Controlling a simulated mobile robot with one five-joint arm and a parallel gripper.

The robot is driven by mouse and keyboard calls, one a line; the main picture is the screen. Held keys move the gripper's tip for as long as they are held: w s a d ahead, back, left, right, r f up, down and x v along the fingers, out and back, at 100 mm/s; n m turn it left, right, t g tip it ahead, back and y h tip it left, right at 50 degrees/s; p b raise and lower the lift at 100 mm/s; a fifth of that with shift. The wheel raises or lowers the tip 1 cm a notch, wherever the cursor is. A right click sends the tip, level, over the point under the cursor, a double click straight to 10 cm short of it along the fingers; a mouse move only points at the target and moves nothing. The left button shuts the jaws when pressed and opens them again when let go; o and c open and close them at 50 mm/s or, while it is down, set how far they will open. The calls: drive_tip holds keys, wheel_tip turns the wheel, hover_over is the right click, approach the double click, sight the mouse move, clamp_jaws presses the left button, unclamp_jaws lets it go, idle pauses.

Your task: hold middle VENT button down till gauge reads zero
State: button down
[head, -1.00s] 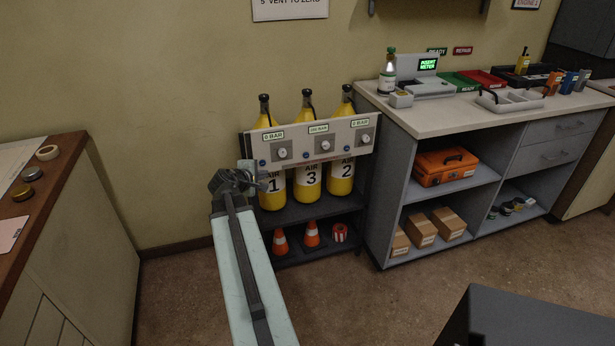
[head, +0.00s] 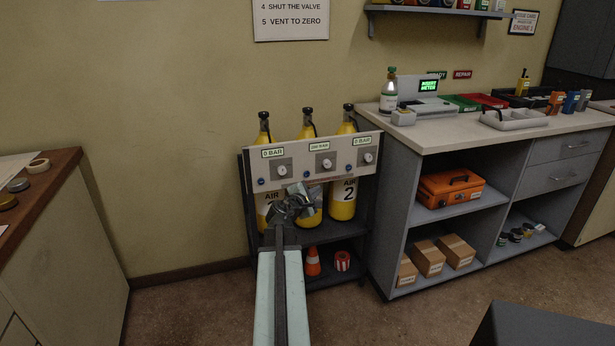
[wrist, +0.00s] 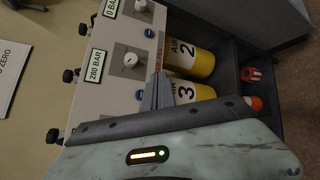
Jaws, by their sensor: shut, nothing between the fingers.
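The grey-white panel (head: 337,143) on the bottle rack has three stations, each with a display, a knob and a blue button. The middle display (wrist: 92,66) reads 280 BAR in the wrist view. The middle blue VENT button (wrist: 138,95) is below and left of its knob (wrist: 130,60). My gripper (head: 303,190) is shut and empty in front of the panel's lower middle edge. In the wrist view its fingers (wrist: 158,78) are close beside the middle button, on the bottle side. I see no clear contact with it. The left display (head: 272,153) reads 0 BAR.
Yellow air bottles (head: 342,202) stand behind and below the panel, partly hidden by my arm. A grey workbench (head: 440,137) stands right of the rack. A brown-topped cabinet (head: 60,168) is at the left.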

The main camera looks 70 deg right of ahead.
sight(307, 174)
drive_tip(key=w+d, duration=0.2)
drive_tip(key=d, duration=0.1)
drive_tip(key=w+d, duration=0.3)
drive_tip(key=shift+w+d, duration=0.1)
drive_tip(key=shift+d, duration=0.05)
idle(1.9)
drive_tip(key=shift+w+d, duration=0.25)
drive_tip(key=shift+d, duration=0.05)
drive_tip(key=shift+w+d, duration=0.25)
drive_tip(key=shift+d, duration=0.05)
idle(1.7)
drive_tip(key=shift+s+a, duration=0.55)
drive_tip(key=shift+a, duration=0.1)
